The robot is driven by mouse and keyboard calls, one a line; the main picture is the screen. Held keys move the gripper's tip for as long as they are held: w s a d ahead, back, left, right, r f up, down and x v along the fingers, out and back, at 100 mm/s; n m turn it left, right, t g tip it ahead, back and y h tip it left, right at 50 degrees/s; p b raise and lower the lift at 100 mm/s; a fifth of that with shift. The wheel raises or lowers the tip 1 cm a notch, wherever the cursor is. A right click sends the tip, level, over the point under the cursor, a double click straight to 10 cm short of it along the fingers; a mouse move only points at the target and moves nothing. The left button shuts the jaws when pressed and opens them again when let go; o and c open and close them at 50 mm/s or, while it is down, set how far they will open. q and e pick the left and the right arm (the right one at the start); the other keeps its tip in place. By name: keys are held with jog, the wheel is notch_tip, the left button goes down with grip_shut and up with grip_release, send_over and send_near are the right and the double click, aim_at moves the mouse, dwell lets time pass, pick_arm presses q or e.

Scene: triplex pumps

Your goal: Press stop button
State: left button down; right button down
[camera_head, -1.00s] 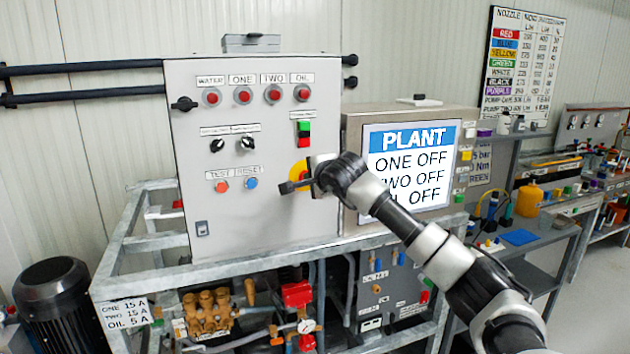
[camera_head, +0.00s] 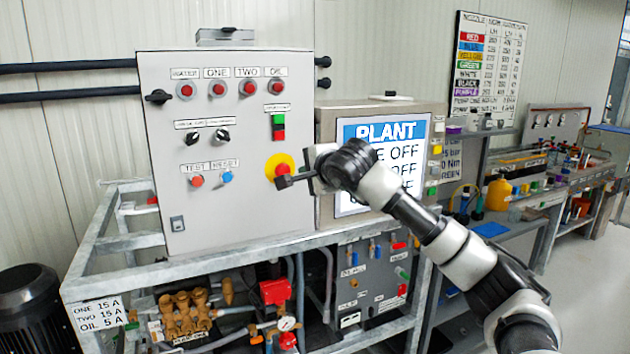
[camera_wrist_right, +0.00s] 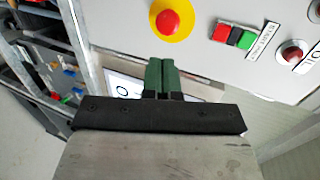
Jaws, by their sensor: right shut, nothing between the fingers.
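A red mushroom button on a yellow disc (camera_head: 283,168) sits at the lower right of the grey control panel; it also shows in the right wrist view (camera_wrist_right: 170,21). Above it is a block with a green and a red push button (camera_head: 279,134), also in the right wrist view (camera_wrist_right: 231,35); I cannot read its label surely. My right gripper (camera_head: 282,182) is shut and empty, its dark green fingers (camera_wrist_right: 165,76) together. Its tips overlap the lower edge of the yellow disc in the head view. In the wrist view they end just below the disc; contact cannot be told. My left gripper is out of view.
The grey panel (camera_head: 225,225) also carries several red lamps, two black knobs and orange and blue buttons. A PLANT screen (camera_head: 362,132) stands to the right, partly behind my arm. A metal frame (camera_head: 190,262) with pumps lies below.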

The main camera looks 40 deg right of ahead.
jog(key=v, duration=0.3)
jog(key=shift+s+a+r, duration=0.2)
jog(key=shift+s+r, duration=0.05)
jog(key=shift+s, duration=0.05)
jog(key=shift+a, duration=0.1)
